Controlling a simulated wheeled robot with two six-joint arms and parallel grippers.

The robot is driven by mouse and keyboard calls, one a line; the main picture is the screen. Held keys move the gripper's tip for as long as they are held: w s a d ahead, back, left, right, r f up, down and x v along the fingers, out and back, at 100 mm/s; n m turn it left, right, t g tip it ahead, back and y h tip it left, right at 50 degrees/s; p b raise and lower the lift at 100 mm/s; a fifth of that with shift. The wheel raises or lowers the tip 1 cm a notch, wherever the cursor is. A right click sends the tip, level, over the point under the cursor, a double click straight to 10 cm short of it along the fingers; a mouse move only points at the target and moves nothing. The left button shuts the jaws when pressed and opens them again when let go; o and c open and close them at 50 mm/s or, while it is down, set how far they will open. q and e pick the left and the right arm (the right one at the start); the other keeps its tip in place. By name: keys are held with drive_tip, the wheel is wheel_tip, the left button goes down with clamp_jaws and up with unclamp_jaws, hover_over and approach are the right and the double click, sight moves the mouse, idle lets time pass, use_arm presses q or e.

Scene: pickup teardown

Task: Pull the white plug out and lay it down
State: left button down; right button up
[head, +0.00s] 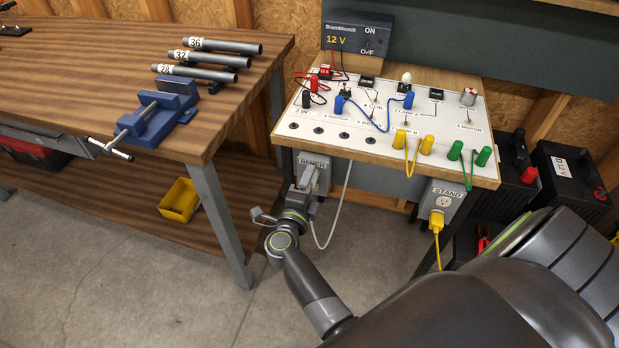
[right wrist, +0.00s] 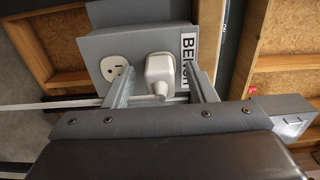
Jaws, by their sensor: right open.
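The white plug (right wrist: 158,70) sits in the outlet box labelled BENCH (head: 313,158), which also shows in the right wrist view (right wrist: 98,42). My right gripper (head: 306,181) is at the front of this box and hides the plug in the head view. In the right wrist view my right gripper (right wrist: 163,80) is open, with one finger on each side of the plug and gaps showing beside it. A bare socket (right wrist: 115,68) shows left of the plug. The white cord (head: 340,205) hangs below the box in a loop. My left gripper is out of view.
A wired board (head: 440,165) is above the outlet box. A STAND box (head: 446,192) with a yellow plug (head: 436,220) is to its right. The workbench (head: 120,60) with a blue vise (head: 160,112) is at left. Bare floor (head: 150,275) lies below.

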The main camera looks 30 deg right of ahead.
drive_tip(key=shift+c, duration=0.4)
clamp_jaws()
drive_tip(key=v, duration=0.6)
idle(0.9)
drive_tip(key=shift+s+a+f, duration=0.1)
drive_tip(key=shift+s, duration=0.05)
drive_tip(key=x, duration=0.4)
drive_tip(key=shift+w+a, duration=0.1)
drive_tip(key=shift+w, duration=0.15)
